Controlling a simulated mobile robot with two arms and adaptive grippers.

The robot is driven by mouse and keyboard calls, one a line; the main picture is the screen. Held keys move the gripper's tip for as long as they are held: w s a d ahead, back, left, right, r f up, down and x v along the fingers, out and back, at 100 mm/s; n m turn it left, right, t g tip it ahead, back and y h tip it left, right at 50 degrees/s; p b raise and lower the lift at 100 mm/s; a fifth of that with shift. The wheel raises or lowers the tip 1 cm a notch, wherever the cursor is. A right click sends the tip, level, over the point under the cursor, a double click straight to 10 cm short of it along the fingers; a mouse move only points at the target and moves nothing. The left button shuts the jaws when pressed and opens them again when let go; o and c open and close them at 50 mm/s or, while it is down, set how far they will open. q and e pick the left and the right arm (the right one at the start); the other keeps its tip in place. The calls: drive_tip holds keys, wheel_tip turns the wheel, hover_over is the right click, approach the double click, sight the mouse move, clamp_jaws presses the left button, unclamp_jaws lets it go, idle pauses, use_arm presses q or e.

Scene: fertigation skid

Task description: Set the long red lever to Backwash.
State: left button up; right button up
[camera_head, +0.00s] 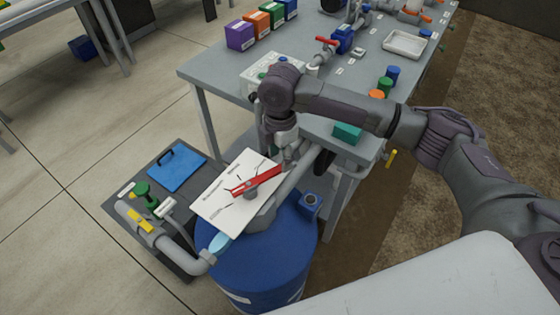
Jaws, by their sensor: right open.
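The long red lever (262,180) lies across a white plate (222,205) with dark markings, on top of a blue tank (262,255). Its long end points to the upper right and its short end to the lower left. The plate's lettering is too small to read. My right gripper (284,158) points down at the upper right edge of the plate, close to the lever's long end. Its jaws are open and small in view, partly hidden by my wrist. I cannot tell whether they touch the lever. My left gripper is not in view.
A grey bench (225,80) behind holds coloured boxes (257,24), a valve with a short red handle (327,41), a white tray (405,43) and coloured caps. Pipes run beside the plate. A blue clipboard-like panel (176,168) and a green-handled valve (144,192) are at left.

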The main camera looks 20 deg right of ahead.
drive_tip(key=shift+f, duration=1.5)
drive_tip(key=shift+c, duration=0.2)
clamp_jaws()
